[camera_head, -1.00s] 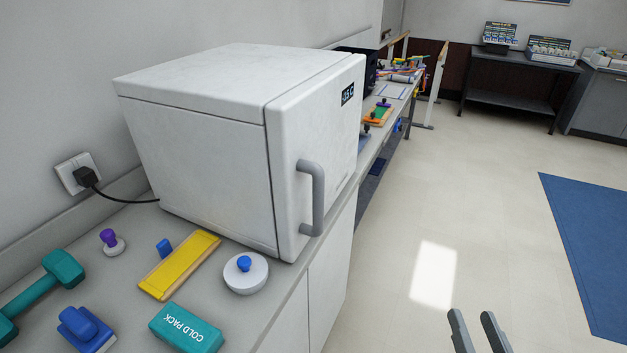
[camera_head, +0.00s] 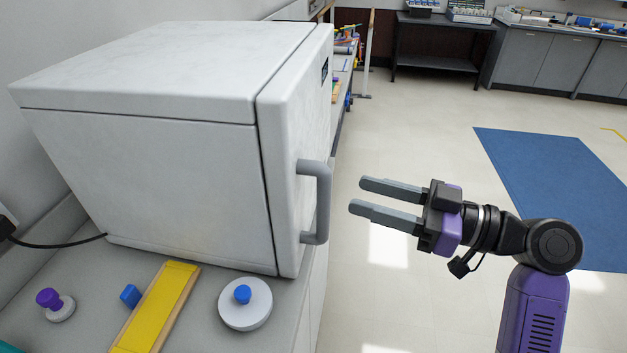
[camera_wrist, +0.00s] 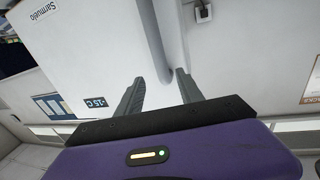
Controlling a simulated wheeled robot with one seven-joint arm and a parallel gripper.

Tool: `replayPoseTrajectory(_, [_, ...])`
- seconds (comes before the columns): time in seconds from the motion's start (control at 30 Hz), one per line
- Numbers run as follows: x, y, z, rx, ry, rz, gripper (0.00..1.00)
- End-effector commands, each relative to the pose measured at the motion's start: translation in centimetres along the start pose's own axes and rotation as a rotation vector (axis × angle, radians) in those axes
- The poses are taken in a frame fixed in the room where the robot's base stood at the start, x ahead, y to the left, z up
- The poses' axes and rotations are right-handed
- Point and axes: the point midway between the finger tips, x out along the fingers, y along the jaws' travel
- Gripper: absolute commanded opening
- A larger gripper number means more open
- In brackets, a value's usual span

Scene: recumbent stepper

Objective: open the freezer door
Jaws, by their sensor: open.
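The freezer (camera_head: 150,150) is a white box on a counter at the left of the head view, with its cable at its lower left. Its door (camera_head: 298,140) is closed flush against the body. A grey vertical bar handle (camera_head: 323,205) stands out from the door. My gripper (camera_head: 358,197) is open and empty, to the right of the handle and apart from it, fingers pointing left at it. In the wrist view, the handle (camera_wrist: 155,40) runs down toward the space between my open fingers (camera_wrist: 160,80), and the door (camera_wrist: 95,55) carries a "-15 C" display (camera_wrist: 95,103).
On the counter before the freezer are a yellow wooden-edged board (camera_head: 160,305), a white disc with a blue knob (camera_head: 245,310) and a purple-knobbed piece (camera_head: 55,305). Open floor (camera_head: 420,270) and a blue mat (camera_head: 550,180) lie to the right.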

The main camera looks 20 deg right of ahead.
Motion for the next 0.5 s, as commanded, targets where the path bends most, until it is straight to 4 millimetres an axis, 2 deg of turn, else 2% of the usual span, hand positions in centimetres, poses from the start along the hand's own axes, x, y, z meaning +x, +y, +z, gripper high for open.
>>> replayPoseTrajectory(0.17, [1.1,-0.4,0.2,-0.027,-0.013,-0.015,0.44])
replayPoseTrajectory(0.5, [6.2,-0.4,0.2,-0.025,-0.013,-0.013,0.44])
